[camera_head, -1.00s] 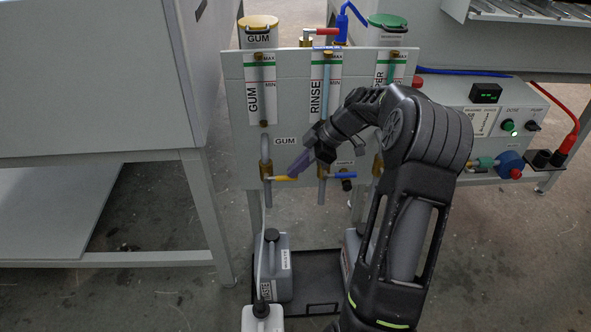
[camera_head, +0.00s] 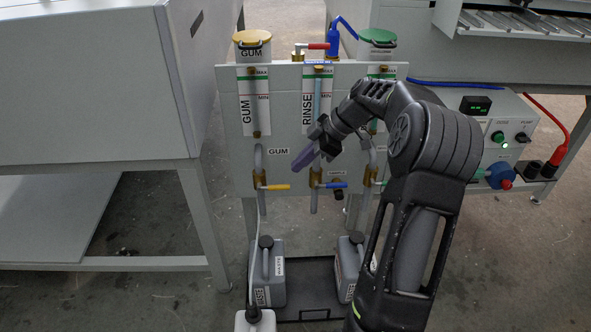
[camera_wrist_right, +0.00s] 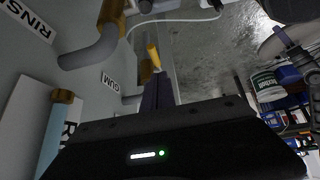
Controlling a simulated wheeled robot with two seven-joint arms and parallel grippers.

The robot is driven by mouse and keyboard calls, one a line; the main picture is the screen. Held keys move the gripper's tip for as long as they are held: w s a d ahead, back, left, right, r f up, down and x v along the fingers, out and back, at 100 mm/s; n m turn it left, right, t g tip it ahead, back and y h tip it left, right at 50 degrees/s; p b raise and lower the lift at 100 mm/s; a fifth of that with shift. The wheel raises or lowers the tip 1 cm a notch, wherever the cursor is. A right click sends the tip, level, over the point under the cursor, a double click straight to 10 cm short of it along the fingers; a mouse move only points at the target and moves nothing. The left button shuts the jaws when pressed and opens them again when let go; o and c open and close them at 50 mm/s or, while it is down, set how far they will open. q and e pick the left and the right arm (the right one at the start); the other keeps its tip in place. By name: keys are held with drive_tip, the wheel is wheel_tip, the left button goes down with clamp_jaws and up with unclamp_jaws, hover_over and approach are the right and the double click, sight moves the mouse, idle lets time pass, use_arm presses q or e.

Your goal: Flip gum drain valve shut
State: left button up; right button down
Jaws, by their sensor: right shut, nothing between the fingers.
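The gum drain valve is a brass valve (camera_head: 259,181) low on the grey panel, under the GUM sight tube. Its yellow handle (camera_head: 278,187) points to the right, about level. The yellow handle also shows in the right wrist view (camera_wrist_right: 153,52), just beyond the fingers. My right gripper (camera_head: 298,164) is shut with nothing in it. Its purple fingers are a little above and right of the handle's end and look apart from it. The fingers show in the right wrist view (camera_wrist_right: 157,92). My left gripper is not in view.
The rinse valve with a blue handle (camera_head: 334,185) is just right of the gum valve. Grey canisters (camera_head: 270,275) stand on a black tray (camera_head: 318,270) below. A white bottle (camera_head: 255,320) with a thin hose is in front. A grey machine (camera_head: 90,90) stands left.

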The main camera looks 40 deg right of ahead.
drive_tip(key=v, duration=0.4)
drive_tip(key=p+v, duration=0.1)
drive_tip(key=v, duration=0.1)
drive_tip(key=shift+s+d+f, duration=0.25)
drive_tip(key=shift+d+f, duration=0.1)
drive_tip(key=shift+f, duration=0.05)
